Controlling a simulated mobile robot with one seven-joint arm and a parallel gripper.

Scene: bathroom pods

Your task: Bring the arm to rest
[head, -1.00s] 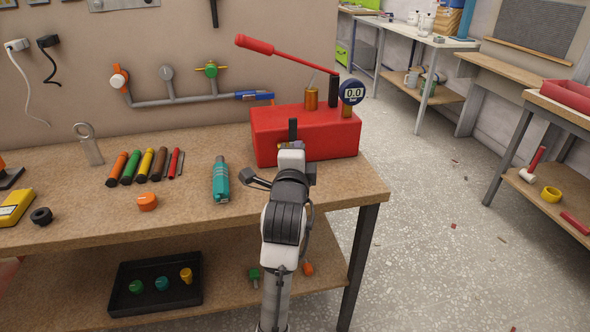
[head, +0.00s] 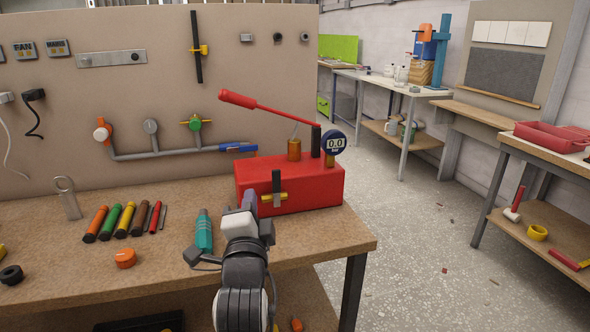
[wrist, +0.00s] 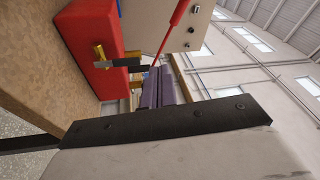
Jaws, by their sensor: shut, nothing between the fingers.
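My arm reaches up from the bottom of the head view over the front of the workbench (head: 170,240). My gripper (head: 247,198) is shut and empty, in front of the lower left of the red pump box (head: 312,190). Its greyish-purple fingers (wrist: 160,84) lie together in the wrist view. A yellow valve with an upright black handle (head: 276,187) is on the box front, apart from the gripper. It also shows in the wrist view (wrist: 121,66).
The red pump lever (head: 265,109) and gauge (head: 336,144) rise above the box. Open floor (head: 420,250) is at right.

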